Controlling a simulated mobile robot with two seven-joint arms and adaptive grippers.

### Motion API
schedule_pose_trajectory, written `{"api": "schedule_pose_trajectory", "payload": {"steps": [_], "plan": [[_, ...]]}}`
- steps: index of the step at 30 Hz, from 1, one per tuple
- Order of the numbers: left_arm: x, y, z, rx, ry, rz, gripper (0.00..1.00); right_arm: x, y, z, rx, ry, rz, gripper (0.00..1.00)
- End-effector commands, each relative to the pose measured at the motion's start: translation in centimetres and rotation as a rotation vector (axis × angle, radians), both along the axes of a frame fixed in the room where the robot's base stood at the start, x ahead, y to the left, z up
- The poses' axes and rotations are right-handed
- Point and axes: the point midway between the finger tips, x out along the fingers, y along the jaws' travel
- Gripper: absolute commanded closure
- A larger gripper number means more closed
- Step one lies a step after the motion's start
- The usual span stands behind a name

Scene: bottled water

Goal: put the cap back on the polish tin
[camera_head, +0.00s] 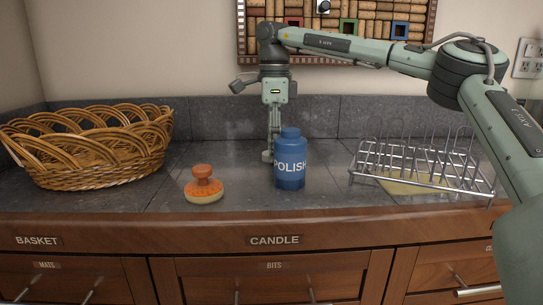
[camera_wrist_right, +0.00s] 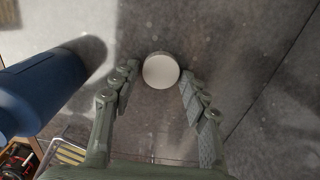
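The blue polish tin (camera_head: 290,165), lettered POLISH, stands upright on the counter in the head view; its narrower top looks blue. It also shows at the left of the right wrist view (camera_wrist_right: 42,92). A round, pale cap (camera_wrist_right: 161,70) lies on the counter beside the tin, at the fingertips in the right wrist view. In the head view the cap (camera_head: 267,156) is small, just left of and behind the tin. My right gripper (camera_wrist_right: 160,76) points down, open, with one finger on each side of the cap; contact cannot be told. My left gripper is out of view.
A wicker basket (camera_head: 90,150) is at the left. An orange-handled brush (camera_head: 203,186) lies left of the tin. A wire rack (camera_head: 425,168) stands at the right, with something yellow under it. A tiled wall (camera_head: 215,118) bounds the counter behind.

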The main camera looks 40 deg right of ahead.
Motion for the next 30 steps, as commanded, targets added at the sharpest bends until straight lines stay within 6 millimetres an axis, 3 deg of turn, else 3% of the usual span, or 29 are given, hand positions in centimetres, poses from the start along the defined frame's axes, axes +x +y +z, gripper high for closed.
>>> {"api": "schedule_pose_trajectory", "payload": {"steps": [3, 17, 25, 30], "plan": [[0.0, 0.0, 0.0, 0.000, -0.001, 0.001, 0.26, 0.0, 0.0, 0.0, 0.000, 0.000, 0.000, 0.73], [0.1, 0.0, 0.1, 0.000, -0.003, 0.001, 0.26, 0.0, 0.0, 0.5, 0.000, 0.000, 0.000, 0.74], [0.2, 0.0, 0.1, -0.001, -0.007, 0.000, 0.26, 0.1, 0.2, 4.5, 0.001, -0.002, 0.002, 0.74], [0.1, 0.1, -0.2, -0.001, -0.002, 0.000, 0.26, 1.8, 4.1, 6.7, -0.001, 0.000, 0.006, 0.74]]}}
